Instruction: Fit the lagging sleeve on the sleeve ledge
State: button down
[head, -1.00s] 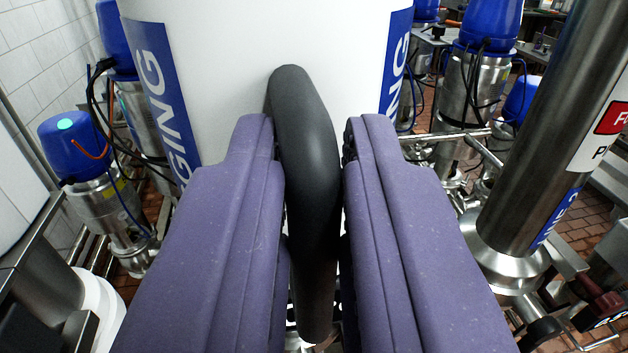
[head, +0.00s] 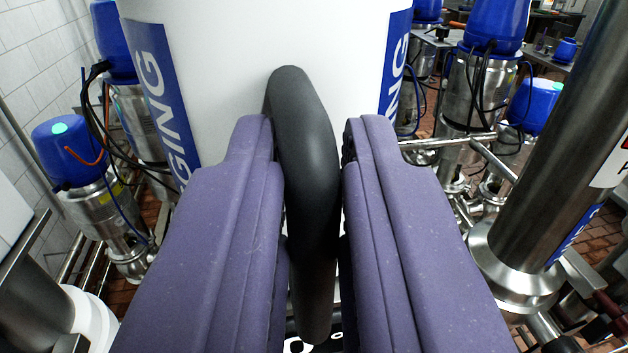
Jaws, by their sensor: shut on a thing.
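The lagging sleeve (head: 250,45) is a big white cylinder with blue label bands carrying white "GING" lettering at its left and right. It fills the top middle of the head view, and its top is cut off by the frame. A thick black curved handle (head: 308,150) stands out from its near side. My gripper (head: 308,135) has two purple padded fingers, one on each side of the handle, and is shut on it. The sleeve's lower edge is hidden behind the fingers. I cannot make out the sleeve ledge.
Steel valves with blue caps (head: 70,150) stand at the left, with loose cables. More blue-capped valves (head: 480,90) and pipes stand at the right. A thick steel column (head: 550,150) with a flanged foot is close at the right. A white bucket (head: 90,322) sits at the lower left.

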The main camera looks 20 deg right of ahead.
jog(key=shift+f, duration=0.15)
jog(key=c, duration=1)
grip_release()
jog(key=shift+s, duration=0.1)
jog(key=v, duration=0.8)
jog(key=w+a+r+n+y+b, duration=0.1)
jog(key=a+r+y+b, duration=0.1)
jog(key=a+r+b, duration=0.45)
jog(key=w+a+r+n+y+b, duration=0.1)
jog(key=a+b, duration=0.2)
jog(key=a, duration=0.7)
jog(key=s+a+r+n+y+b, duration=0.1)
jog(key=s+a+r, duration=0.1)
jog(key=s+a, duration=0.1)
jog(key=s+a+r+n+y+b, duration=0.1)
jog(key=s+a+r+y, duration=0.1)
jog(key=s+a, duration=0.2)
jog(key=s+a+r+n+g+y+b, duration=0.1)
jog(key=s+a+r+b, duration=0.1)
jog(key=a, duration=0.5)
jog(key=shift+s+y, duration=0.3)
jog(key=shift+s, duration=0.4)
